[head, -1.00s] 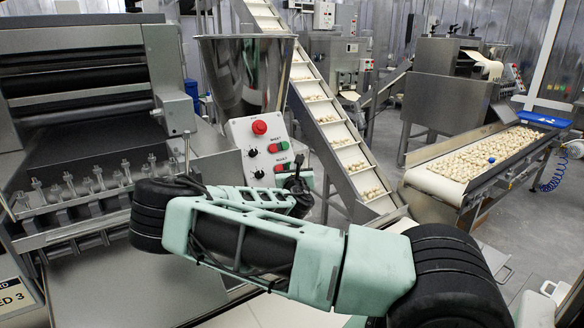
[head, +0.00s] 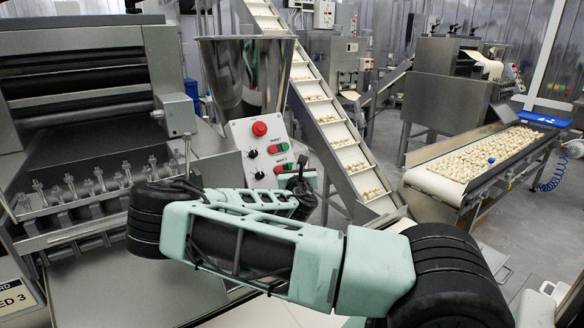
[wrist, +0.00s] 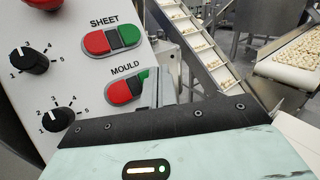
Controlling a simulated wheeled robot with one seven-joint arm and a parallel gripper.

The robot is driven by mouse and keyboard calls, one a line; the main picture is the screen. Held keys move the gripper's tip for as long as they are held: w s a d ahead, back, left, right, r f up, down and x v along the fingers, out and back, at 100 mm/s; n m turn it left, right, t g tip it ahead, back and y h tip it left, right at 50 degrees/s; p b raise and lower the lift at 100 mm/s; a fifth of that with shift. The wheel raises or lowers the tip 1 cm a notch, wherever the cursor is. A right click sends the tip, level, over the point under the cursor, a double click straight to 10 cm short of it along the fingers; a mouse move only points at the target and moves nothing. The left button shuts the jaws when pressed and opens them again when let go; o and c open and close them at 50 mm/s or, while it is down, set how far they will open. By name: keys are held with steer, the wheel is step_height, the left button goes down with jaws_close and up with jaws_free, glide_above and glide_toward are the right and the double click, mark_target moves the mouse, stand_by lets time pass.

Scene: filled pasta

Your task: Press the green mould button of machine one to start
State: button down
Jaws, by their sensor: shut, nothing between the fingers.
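The control panel (wrist: 75,70) is a pale plate with labelled SHEET and MOULD button pairs and two black dials. The mould pair has a red button (wrist: 118,92) at left and a green button (wrist: 142,78) at right, partly hidden behind my fingers. My gripper (wrist: 160,80) is shut and empty, with its fingertips at the right side of the green mould button. I cannot tell whether they touch it. In the head view the panel (head: 240,135) stands beside the hopper, and my gripper (head: 301,166) is in front of its lower right part.
The sheet pair (wrist: 112,40) sits just above the mould pair, and a red emergency knob (head: 259,128) tops the panel. A steel hopper (head: 245,70) rises behind. An inclined conveyor (head: 335,120) with pasta runs close on the right. A roller machine (head: 80,90) stands at left.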

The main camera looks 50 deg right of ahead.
steer(key=shift+s+a+r+p, duration=0.25)
steer(key=shift+s+r+p, duration=0.35)
steer(key=shift+s, duration=0.4)
steer(key=shift+s+a+r+p, duration=0.2)
steer(key=shift+s+r+p, duration=0.2)
steer(key=shift+s+r, duration=0.45)
steer(key=shift+s+f, duration=0.15)
